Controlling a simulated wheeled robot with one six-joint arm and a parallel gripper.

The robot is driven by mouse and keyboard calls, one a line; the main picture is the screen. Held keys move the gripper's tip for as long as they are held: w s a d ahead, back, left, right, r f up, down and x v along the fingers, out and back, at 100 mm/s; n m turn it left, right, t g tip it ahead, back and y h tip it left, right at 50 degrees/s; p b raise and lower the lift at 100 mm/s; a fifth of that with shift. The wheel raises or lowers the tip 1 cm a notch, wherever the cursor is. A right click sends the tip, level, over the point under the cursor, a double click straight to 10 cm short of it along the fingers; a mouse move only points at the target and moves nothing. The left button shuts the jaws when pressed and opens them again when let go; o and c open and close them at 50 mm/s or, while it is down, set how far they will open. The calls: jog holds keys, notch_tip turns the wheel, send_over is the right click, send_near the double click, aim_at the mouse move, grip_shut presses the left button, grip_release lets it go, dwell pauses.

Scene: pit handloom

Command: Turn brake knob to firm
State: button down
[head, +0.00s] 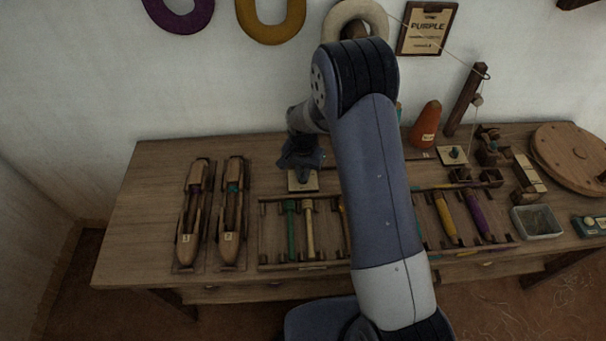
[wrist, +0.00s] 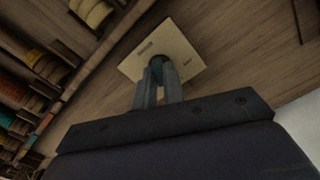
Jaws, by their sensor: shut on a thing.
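The brake knob (wrist: 157,61) is a small dark teal knob in the wrist view, standing on a square cream plate (wrist: 183,50) with small lettering too blurred to read. My gripper (wrist: 158,69) is shut on the knob, its two fingers on either side of it. In the head view the cream plate (head: 301,184) lies on the table left of my arm, and my gripper (head: 301,163) is right above it. The knob is hidden there by the gripper. I cannot tell which setting the knob points to.
Two wooden shuttles (head: 193,213) lie at the left of the table (head: 145,215). A rack (head: 262,232) of coloured bobbins is in front of the plate, partly behind my arm. An orange cone (head: 426,126) and a similar knob plate (head: 452,157) are to the right.

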jog(key=m+b, duration=0.1)
jog(key=m, duration=0.2)
jog(key=shift+m, duration=0.3)
jog(key=shift+m+b, duration=0.45)
jog(key=shift+m, duration=1.25)
jog(key=c, duration=1.5)
grip_release()
notch_tip(320, 180, up, 11)
jog(key=shift+p, duration=0.3)
jog(key=shift+f, duration=0.15)
